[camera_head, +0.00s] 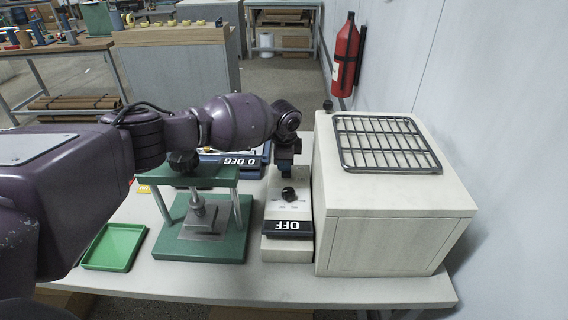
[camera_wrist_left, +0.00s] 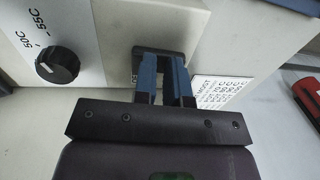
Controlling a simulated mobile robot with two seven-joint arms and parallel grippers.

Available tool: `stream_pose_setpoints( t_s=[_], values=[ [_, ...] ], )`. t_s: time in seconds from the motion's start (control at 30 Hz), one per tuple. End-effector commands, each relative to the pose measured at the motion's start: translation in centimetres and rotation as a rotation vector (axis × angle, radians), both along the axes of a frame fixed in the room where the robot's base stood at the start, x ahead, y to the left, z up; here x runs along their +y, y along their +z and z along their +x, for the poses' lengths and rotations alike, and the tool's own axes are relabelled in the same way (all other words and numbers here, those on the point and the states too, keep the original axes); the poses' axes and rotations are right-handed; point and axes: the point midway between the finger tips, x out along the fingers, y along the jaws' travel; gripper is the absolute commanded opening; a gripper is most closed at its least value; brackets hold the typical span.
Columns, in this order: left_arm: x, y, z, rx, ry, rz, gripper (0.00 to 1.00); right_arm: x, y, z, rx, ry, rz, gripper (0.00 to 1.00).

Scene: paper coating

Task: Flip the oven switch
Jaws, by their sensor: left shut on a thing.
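The oven (camera_head: 390,235) is a pale box on the right of the table. A narrow pale control box (camera_head: 274,212) stands against its left side, with a black knob (camera_head: 289,194) and a black "OFF" display (camera_head: 287,228). My left gripper (camera_head: 286,171) reaches down at the far end of the control box. In the left wrist view, its blue fingers (camera_wrist_left: 163,68) are closed at a dark switch plate (camera_wrist_left: 157,50), and the switch between them is mostly hidden. The knob (camera_wrist_left: 57,65) with temperature marks shows to the left there. My right gripper is not in view.
A wire rack (camera_head: 385,144) lies on the oven. A green press (camera_head: 200,245) stands left of the control box, with a green tray (camera_head: 115,247) farther left. A blue device showing "0 DEG" (camera_head: 238,161) sits behind the press. A wall bounds the right side.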

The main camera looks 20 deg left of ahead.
Motion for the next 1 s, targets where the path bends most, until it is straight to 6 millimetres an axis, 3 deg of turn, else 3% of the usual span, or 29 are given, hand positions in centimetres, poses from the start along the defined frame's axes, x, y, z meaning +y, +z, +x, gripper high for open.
stream_pose_setpoints(
  t_s=[0.17,0.53,0.73,1.0],
  values=[
    [0.3,-0.1,-0.1,-0.003,0.005,0.005,0.0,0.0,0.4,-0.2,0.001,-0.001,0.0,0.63],
    [-0.3,3.3,-0.6,-0.005,0.001,0.002,0.0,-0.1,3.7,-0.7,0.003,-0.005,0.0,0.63],
    [-0.5,4.8,-0.9,-0.003,0.002,0.0,0.0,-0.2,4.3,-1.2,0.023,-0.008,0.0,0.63],
    [-0.7,10.0,-1.4,-0.007,0.001,0.0,0.0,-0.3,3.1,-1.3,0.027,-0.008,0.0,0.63]
  ],
)
